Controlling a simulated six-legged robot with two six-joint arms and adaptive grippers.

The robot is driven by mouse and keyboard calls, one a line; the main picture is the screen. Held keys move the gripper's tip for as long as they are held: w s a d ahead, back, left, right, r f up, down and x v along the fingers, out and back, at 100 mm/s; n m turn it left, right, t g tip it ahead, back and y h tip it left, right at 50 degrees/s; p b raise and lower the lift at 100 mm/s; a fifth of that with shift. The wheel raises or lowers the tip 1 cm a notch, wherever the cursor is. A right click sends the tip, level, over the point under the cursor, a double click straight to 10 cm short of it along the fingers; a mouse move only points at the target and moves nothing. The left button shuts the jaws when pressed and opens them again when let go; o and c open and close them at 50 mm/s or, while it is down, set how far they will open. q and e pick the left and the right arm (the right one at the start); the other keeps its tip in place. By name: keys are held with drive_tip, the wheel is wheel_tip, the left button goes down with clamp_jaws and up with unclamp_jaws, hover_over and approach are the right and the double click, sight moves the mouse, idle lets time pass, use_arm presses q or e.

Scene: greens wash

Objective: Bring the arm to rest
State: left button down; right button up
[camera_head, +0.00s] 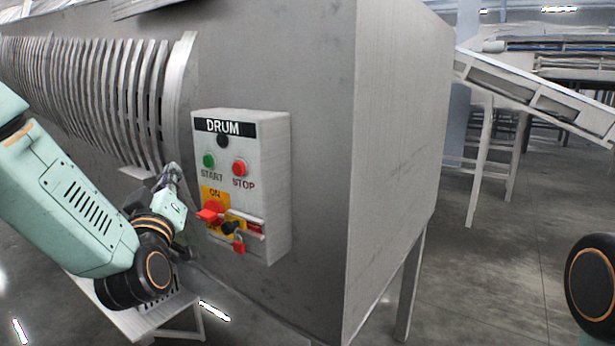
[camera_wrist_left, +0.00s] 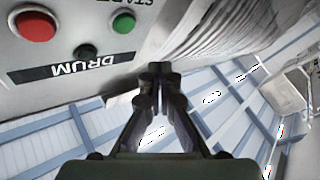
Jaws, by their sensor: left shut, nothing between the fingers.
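My left gripper (camera_head: 172,178) is at the left side of the grey DRUM control box (camera_head: 272,190), apart from its front face. In the left wrist view the fingers (camera_wrist_left: 160,72) are closed together with nothing between them. The box carries a green START button (camera_head: 209,161), a red STOP button (camera_head: 239,168) and a dark round lamp (camera_head: 222,140). Below them is a red switch handle (camera_head: 210,211) under the word ON. A red padlock (camera_head: 238,244) hangs at the lower right of the switch. My right gripper is out of view.
The box is mounted on a large grey machine housing (camera_head: 400,130) with slatted ribs (camera_head: 100,90) at left. A low table (camera_head: 140,318) stands beneath my left arm. A sloping conveyor (camera_head: 540,90) is at back right. The floor (camera_head: 490,270) at right is clear.

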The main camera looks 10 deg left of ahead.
use_arm(q)
drive_tip(key=s+d+f+m+g+h+b, duration=0.1)
drive_tip(key=s+d+f+m+g+h, duration=0.15)
drive_tip(key=f, duration=0.85)
drive_tip(key=s+d+f+m+g+h+b, duration=0.2)
drive_tip(key=s+d+f+g, duration=0.2)
drive_tip(key=f, duration=0.8)
drive_tip(key=s+d+f+m+g+h+b, duration=0.1)
drive_tip(key=s+d+f+m+g+h, duration=0.2)
drive_tip(key=f, duration=0.8)
drive_tip(key=s+d+f+g+b, duration=0.1)
drive_tip(key=s+f+g+b, duration=0.1)
drive_tip(key=s+f, duration=0.5)
drive_tip(key=s+d+f+m+g+b, duration=0.1)
drive_tip(key=s+f+g+b, duration=0.1)
drive_tip(key=s+f+g, duration=0.3)
drive_tip(key=s+d+f+g+b, duration=0.2)
drive_tip(key=s+f+g, duration=0.1)
drive_tip(key=s+f, duration=0.8)
drive_tip(key=s, duration=0.5)
drive_tip(key=shift+s+f+m, duration=0.25)
drive_tip(key=shift+s+m, duration=0.1)
drive_tip(key=shift+s, duration=0.05)
drive_tip(key=shift+g, duration=0.25)
